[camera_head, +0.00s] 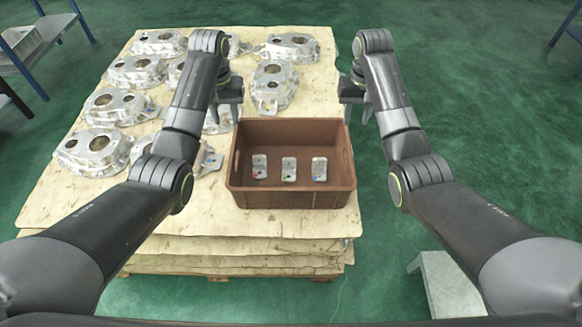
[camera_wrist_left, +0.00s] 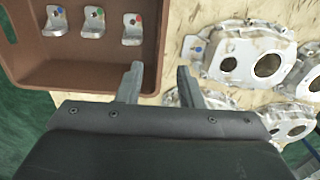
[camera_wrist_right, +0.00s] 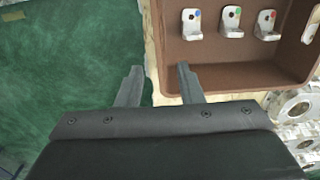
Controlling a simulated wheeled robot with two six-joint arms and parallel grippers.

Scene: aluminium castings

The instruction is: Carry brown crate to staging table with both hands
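The brown crate (camera_head: 291,200) sits on the papered pallet stack at its front right corner, with three small metal brackets (camera_head: 289,169) inside. My left gripper (camera_head: 231,112) is at the crate's left back corner; in the left wrist view its open fingers (camera_wrist_left: 160,72) lie either side of the crate wall (camera_wrist_left: 70,68). My right gripper (camera_head: 354,105) is by the right back corner; in the right wrist view its open fingers (camera_wrist_right: 160,70) lie either side of the crate's edge (camera_wrist_right: 235,62). Contact and finger height cannot be told. Which table is the staging table is unclear.
Several aluminium castings (camera_head: 137,70) lie on the pallet paper (camera_head: 60,205), left of and behind the crate. A blue-legged table (camera_head: 40,45) with a light bin stands back left. Another table shows at the top right edge (camera_head: 568,28).

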